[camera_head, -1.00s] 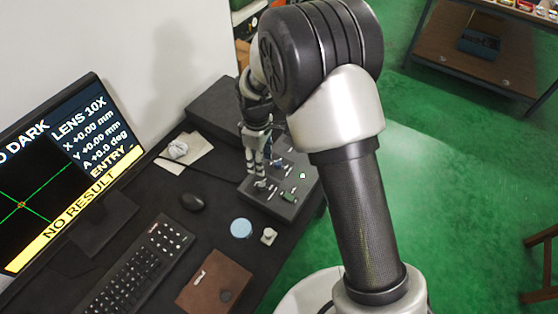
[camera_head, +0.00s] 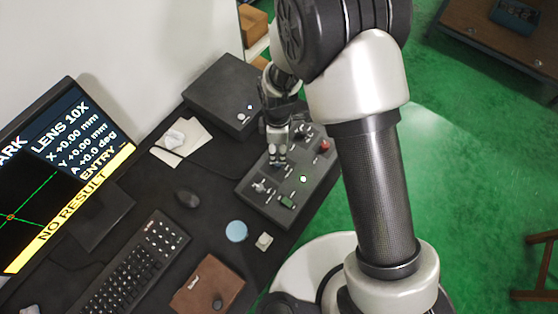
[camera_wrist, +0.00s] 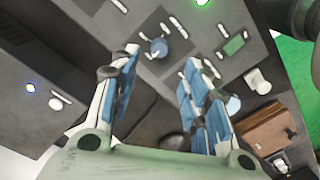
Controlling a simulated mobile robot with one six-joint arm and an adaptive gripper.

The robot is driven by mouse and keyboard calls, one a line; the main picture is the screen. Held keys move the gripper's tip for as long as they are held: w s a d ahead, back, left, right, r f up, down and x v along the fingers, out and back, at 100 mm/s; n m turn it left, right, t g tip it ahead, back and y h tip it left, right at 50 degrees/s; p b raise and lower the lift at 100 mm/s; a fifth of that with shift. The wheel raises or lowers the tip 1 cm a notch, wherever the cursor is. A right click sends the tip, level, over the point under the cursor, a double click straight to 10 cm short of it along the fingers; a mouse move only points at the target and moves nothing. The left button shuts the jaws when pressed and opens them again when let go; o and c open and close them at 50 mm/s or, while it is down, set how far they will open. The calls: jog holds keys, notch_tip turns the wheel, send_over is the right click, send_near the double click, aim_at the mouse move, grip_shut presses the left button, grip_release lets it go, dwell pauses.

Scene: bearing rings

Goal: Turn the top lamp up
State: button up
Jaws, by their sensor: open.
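The dark control panel (camera_head: 262,205) lies at the desk's right edge, with knobs, a lit green lamp (camera_head: 303,179), a green switch (camera_head: 287,201) and a red button (camera_head: 324,146). My gripper (camera_head: 278,162) is over its left-middle part and hides some controls there. In the wrist view my gripper (camera_wrist: 163,58) is open and empty, with blue pads on both fingers. A grey-blue knob (camera_wrist: 158,47) shows between and beyond the fingertips, apparently not gripped. The green switch (camera_wrist: 233,45) is right of it. I cannot read which knob belongs to the top lamp.
A dark box (camera_head: 225,92) stands behind the panel. The monitor (camera_head: 62,170), reading "NO RESULT", is at left. The keyboard (camera_head: 135,262), mouse (camera_head: 188,199), blue disc (camera_head: 236,231), small pale block (camera_head: 264,242) and brown case (camera_head: 207,285) lie in front.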

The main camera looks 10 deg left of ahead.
aim_at(278, 163)
notch_tip(278, 163, down, 9)
jog(key=shift+s+r+b, duration=0.1)
jog(key=shift+b, duration=0.8)
jog(key=shift+c, duration=0.5)
grip_shut()
